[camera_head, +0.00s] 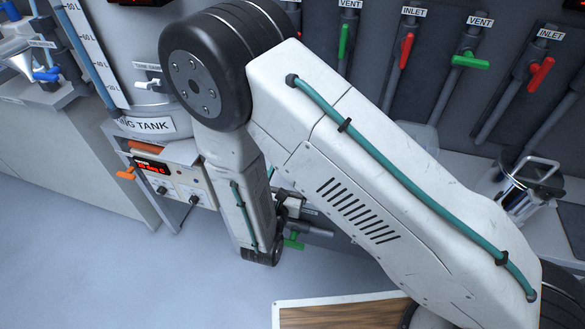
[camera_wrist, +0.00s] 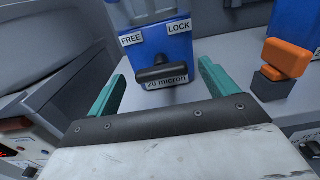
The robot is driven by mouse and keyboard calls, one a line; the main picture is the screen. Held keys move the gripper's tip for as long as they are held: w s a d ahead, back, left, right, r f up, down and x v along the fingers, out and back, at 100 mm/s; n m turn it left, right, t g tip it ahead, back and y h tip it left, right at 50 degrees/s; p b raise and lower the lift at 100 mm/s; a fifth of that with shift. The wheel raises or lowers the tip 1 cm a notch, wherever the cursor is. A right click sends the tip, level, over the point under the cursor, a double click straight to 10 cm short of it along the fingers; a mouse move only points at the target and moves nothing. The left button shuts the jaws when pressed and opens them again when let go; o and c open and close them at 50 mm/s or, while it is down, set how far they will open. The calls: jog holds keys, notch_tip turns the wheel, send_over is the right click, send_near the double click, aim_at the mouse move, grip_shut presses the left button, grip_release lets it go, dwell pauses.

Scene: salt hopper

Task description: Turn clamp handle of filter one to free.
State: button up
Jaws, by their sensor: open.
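A blue filter body (camera_wrist: 155,45) stands ahead in the wrist view, with a FREE label on its left, a LOCK label on its right and a "20 micron" label below. No filter number is readable. Its black clamp handle (camera_wrist: 166,72) is a short bar lying nearly level across the picture, below and between the FREE and LOCK labels. My gripper (camera_wrist: 162,74) is open, with one teal finger on each side of the handle and a gap on both sides. I cannot tell how far the fingertips are from it in depth. In the head view my arm hides the filter.
An orange handle on a grey block (camera_wrist: 285,58) stands right of the filter.

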jog(key=shift+x, duration=1.7)
jog(key=c, duration=1)
